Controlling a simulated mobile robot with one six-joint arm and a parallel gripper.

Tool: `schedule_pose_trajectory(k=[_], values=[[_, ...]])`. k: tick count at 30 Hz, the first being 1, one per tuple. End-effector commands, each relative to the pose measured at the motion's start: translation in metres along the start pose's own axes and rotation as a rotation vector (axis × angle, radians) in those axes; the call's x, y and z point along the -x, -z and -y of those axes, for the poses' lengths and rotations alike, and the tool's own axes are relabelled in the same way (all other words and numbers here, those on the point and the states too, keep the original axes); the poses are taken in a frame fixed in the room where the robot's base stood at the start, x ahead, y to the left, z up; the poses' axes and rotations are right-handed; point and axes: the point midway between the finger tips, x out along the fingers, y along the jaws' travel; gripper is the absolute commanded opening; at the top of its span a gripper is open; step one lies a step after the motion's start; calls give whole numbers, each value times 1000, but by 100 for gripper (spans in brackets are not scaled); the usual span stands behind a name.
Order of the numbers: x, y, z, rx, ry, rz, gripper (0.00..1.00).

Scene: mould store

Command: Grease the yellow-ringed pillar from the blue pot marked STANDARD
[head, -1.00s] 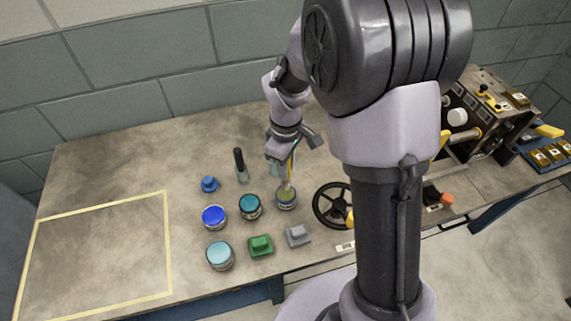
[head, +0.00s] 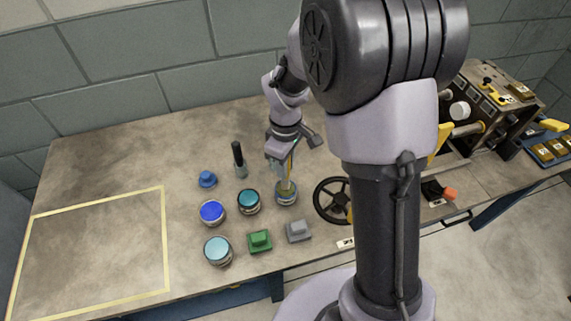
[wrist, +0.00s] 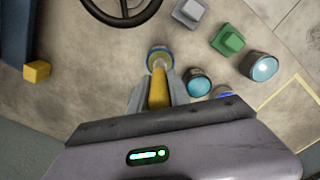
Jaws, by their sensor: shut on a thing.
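My gripper (head: 283,160) is shut on a yellow-handled brush (wrist: 158,90). The brush points down and its tip is at the mouth of a small pot (head: 287,198); how deep it goes is hidden. In the wrist view this pot (wrist: 160,55) has a blue rim and a yellowish-green inside. A bright blue pot (head: 212,213), a teal pot (head: 249,202) and a pale teal pot (head: 218,250) stand to its left. No pot's marking is readable, so I cannot tell which is STANDARD. I cannot make out the yellow-ringed pillar among the parts of the machine (head: 500,105) at the right.
A blue lid-like piece (head: 207,179), a green block (head: 260,240) and a grey block (head: 298,231) lie around the pots. A dark-handled tool stands in a jar (head: 240,168). A black handwheel (head: 330,200) is close on the right. The taped area (head: 100,245) at the left is empty.

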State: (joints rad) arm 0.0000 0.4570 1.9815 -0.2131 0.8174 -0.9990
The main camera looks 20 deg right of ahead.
Motion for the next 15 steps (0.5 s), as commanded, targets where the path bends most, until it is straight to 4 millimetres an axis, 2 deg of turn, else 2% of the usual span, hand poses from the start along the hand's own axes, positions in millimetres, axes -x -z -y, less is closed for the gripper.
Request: schedule_pose_trajectory(k=[15], values=[[-7, 0, 0, 0, 0, 0, 0]])
